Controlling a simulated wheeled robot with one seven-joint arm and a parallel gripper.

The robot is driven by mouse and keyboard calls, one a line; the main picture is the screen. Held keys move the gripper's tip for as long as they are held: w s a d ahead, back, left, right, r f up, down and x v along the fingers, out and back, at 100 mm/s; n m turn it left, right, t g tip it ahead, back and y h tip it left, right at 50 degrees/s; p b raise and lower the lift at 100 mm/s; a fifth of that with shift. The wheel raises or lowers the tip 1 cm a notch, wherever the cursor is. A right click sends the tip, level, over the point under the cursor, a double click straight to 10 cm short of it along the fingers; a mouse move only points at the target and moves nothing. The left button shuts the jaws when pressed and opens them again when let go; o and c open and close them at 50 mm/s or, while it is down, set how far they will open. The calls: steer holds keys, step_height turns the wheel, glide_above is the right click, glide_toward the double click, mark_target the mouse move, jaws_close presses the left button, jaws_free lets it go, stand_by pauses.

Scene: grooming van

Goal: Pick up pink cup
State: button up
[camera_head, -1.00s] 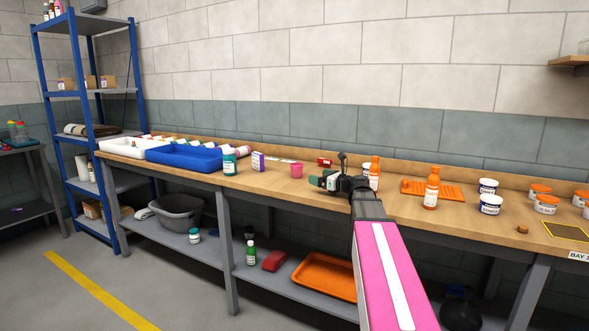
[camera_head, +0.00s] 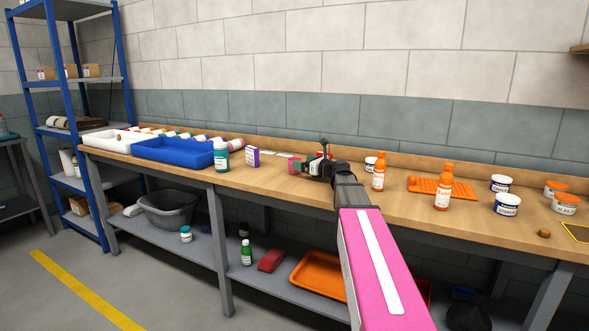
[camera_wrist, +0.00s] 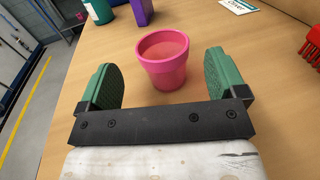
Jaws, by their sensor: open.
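The pink cup (camera_wrist: 164,60) stands upright on the wooden bench, in the wrist view just beyond and between the green finger pads. In the head view the pink cup (camera_head: 294,165) shows partly, at the left of my gripper (camera_head: 305,166), which hides the rest. In the wrist view my gripper (camera_wrist: 163,80) is open and empty, with one finger to each side of the cup's near part and a gap visible on both sides.
A teal bottle (camera_head: 221,155) and a purple box (camera_head: 252,157) stand left of the cup. A red brush-like thing (camera_wrist: 311,50) lies to the right in the wrist view. Orange bottles (camera_head: 379,172) stand right of my arm. Blue (camera_head: 175,151) and white trays (camera_head: 112,143) are further left.

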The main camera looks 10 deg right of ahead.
steer(key=shift+x, duration=2.75)
steer(key=shift+d, duration=0.1)
steer(key=shift+c, duration=0.3)
steer(key=c, duration=0.9)
